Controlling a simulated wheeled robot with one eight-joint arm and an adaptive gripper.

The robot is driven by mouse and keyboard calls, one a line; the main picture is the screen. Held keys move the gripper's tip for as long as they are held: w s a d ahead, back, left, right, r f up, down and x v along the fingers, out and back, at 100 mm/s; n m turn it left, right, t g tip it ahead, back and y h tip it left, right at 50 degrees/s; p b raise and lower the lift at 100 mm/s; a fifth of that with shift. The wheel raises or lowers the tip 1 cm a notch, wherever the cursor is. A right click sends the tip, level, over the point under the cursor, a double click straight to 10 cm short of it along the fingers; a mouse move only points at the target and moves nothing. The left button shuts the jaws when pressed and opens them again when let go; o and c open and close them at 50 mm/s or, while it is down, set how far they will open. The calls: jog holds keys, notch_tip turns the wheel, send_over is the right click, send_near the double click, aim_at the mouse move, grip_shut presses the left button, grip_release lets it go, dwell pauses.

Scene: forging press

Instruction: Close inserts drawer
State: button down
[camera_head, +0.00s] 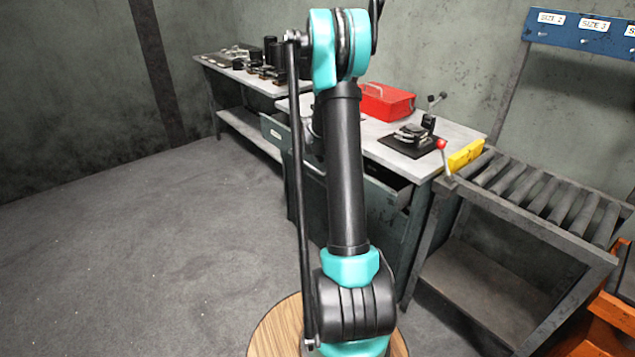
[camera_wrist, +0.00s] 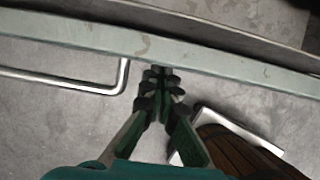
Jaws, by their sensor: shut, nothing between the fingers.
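A drawer (camera_head: 275,131) with a pale green front stands pulled out from under the grey workbench, partly hidden behind my arm. I cannot read a label on it, so I cannot tell for sure that it is the inserts drawer. In the wrist view the pale green drawer front (camera_wrist: 225,66) crosses the top as a slanted band. A metal bar handle (camera_wrist: 70,83) sticks out from it at the left. My gripper (camera_wrist: 160,76) is shut and empty, its fingertips at the front's outer edge, right of that handle. I cannot tell whether they touch it. The head view hides my gripper behind my arm.
The workbench (camera_head: 455,134) carries a red box (camera_head: 387,102), a dark clamp device (camera_head: 412,138) and a yellow block (camera_head: 465,155). A roller table (camera_head: 540,215) stands at the right. Another table (camera_head: 243,77) stands at the back left. The floor at the left is clear.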

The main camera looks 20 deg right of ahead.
jog(key=w+d, duration=0.1)
jog(key=d, duration=0.2)
jog(key=w+d, duration=0.1)
jog(key=d, duration=0.3)
jog(key=w+d, duration=0.1)
jog(key=d, duration=0.2)
jog(key=shift+w+d, duration=0.15)
jog(key=shift+w, duration=0.05)
